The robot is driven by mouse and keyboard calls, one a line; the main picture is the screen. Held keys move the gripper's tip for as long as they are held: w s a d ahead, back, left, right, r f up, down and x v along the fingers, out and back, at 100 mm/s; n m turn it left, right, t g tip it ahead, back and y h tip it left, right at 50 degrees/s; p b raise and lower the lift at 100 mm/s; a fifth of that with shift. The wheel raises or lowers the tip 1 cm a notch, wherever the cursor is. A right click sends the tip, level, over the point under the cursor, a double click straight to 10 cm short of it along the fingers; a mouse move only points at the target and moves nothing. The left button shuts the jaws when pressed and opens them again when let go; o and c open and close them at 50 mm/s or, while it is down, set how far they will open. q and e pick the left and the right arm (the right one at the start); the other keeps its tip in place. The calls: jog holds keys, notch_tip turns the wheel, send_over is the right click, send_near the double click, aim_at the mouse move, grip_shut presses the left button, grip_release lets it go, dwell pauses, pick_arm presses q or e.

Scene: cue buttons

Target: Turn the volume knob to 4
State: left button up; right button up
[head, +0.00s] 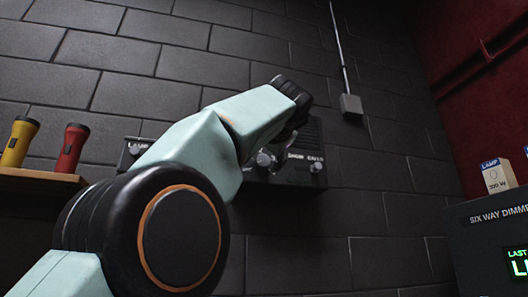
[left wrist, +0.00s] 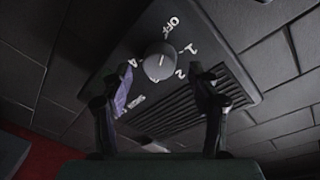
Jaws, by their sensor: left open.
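The volume knob (left wrist: 160,63) is a round grey knob on a dark panel (left wrist: 215,50) in the left wrist view. White marks OFF, 1, 2 and 4 stand around it; the 3 is not readable. A pale pointer line shows faintly on the knob, but I cannot tell surely which mark it meets. My left gripper (left wrist: 160,82) is open, its fingers on either side of the knob's lower part in the picture; contact cannot be told. In the head view the left gripper (head: 277,152) is at the wall panel (head: 290,174), mostly hidden by my arm. My right gripper is not in view.
A grille (left wrist: 190,98) lies beside the knob. Another small knob (head: 316,167) is at the panel's right. Yellow (head: 18,142) and red (head: 71,148) flashlights stand on a shelf (head: 40,177) at left. A dimmer box (head: 490,235) with a lamp carton (head: 497,176) is at right.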

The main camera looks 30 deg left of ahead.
pick_arm(q)
jog(key=shift+w+a, duration=0.5)
jog(key=shift+a, duration=0.35)
jog(key=shift+w+f, duration=0.15)
jog(key=shift+w, duration=0.15)
jog(key=shift+d, duration=0.25)
jog(key=shift+c, duration=0.6)
jog(key=shift+s, duration=0.15)
jog(key=shift+c, duration=0.6)
jog(key=shift+a, duration=0.2)
jog(key=c, duration=0.9)
